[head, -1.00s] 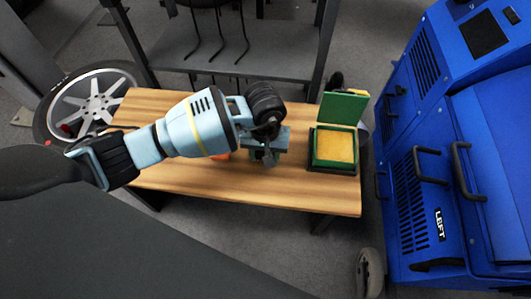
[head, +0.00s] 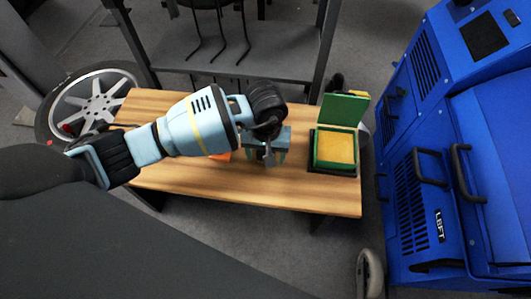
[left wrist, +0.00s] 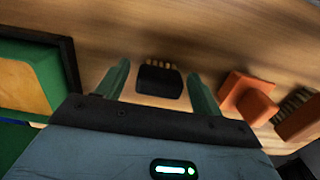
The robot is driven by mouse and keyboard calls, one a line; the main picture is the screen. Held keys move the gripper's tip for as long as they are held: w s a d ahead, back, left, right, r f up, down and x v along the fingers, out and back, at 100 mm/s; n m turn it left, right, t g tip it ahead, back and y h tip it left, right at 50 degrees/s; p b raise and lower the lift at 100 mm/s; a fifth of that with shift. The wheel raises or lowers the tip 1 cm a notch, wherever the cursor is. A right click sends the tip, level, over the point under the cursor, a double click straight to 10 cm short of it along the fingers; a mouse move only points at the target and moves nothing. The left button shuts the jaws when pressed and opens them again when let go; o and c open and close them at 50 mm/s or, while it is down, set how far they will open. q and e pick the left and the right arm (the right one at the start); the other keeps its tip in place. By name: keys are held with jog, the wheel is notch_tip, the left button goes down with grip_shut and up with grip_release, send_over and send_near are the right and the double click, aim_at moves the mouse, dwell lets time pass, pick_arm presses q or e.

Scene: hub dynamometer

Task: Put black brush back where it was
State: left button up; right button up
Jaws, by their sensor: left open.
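The black brush (left wrist: 160,80) lies on the wooden table in the left wrist view, with its pale bristles pointing away from my gripper. My left gripper (left wrist: 158,70) is open, with one green finger on each side of the brush and a gap on both sides. In the head view my left gripper (head: 267,158) hangs over the middle of the table and hides the black brush. I cannot tell the exact height of the fingers above the wood. My right gripper is in neither view.
Orange objects (left wrist: 245,97) with bristles beside them lie to the right in the left wrist view. A green open box with a yellow pad (head: 336,148) stands at the table's right end. The table's front right (head: 300,195) is clear. A blue machine (head: 430,180) stands right of it.

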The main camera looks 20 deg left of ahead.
pick_arm(q)
notch_tip(320, 180, up, 10)
jog(key=p, duration=0.2)
jog(key=shift+w+p, duration=0.15)
jog(key=shift+p, duration=0.15)
jog(key=shift+r, duration=0.7)
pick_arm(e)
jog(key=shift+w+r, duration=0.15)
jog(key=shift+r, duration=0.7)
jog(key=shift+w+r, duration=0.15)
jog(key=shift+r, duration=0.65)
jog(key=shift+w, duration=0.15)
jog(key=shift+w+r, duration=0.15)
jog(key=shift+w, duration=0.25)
pick_arm(q)
jog(key=shift+c, duration=0.4)
